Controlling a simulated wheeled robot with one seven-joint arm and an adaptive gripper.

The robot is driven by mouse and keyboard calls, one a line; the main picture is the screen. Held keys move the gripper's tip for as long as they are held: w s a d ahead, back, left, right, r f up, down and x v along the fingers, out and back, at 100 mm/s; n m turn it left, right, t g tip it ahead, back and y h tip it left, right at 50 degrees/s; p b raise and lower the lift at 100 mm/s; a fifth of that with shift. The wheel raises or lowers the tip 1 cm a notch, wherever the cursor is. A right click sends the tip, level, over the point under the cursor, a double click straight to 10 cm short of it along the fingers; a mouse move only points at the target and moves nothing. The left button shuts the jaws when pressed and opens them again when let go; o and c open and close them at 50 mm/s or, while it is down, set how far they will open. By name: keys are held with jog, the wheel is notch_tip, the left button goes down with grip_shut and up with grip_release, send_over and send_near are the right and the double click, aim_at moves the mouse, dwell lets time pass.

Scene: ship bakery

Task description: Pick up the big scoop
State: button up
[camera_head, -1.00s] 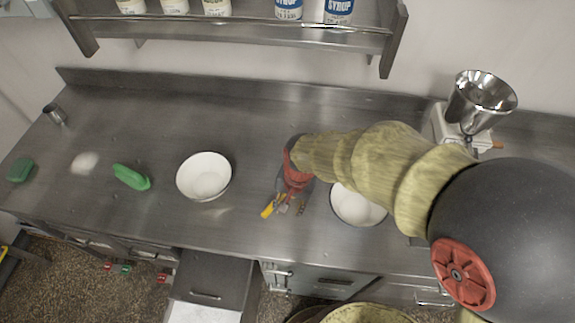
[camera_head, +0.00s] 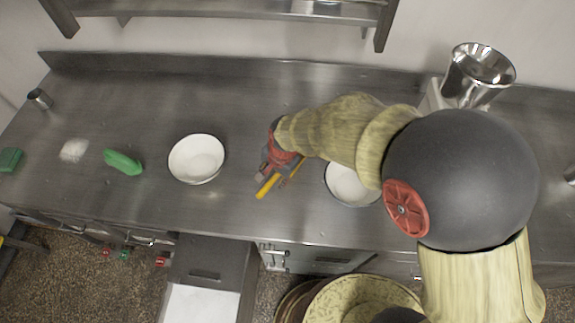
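My gripper (camera_head: 276,183) hangs over the steel counter between two white bowls, seen from above and partly hidden by my own arm. Its two yellow-marked fingers look apart, with nothing visible between them. I cannot surely tell which thing is the big scoop. A green elongated object (camera_head: 124,162) lies on the counter left of the left bowl, well apart from my gripper; its exact shape is unclear. A small metal cup-like object (camera_head: 40,98) sits at the far left of the counter and might also be a scoop.
The left white bowl (camera_head: 196,158) stands clear; the right white bowl (camera_head: 350,184) is partly under my arm. A white patch (camera_head: 74,150) and a green block (camera_head: 10,160) lie at left. A machine with a metal hopper (camera_head: 478,75) stands back right. A shelf (camera_head: 230,12) overhangs the back.

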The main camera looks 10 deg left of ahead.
jog(key=shift+w+a+f, duration=0.1)
jog(key=shift+a+f, duration=0.05)
jog(key=shift+f, duration=0.5)
jog(key=shift+a+f, duration=0.1)
jog(key=shift+f, duration=0.5)
jog(key=shift+c, duration=0.2)
grip_shut()
jog(key=shift+r, duration=0.1)
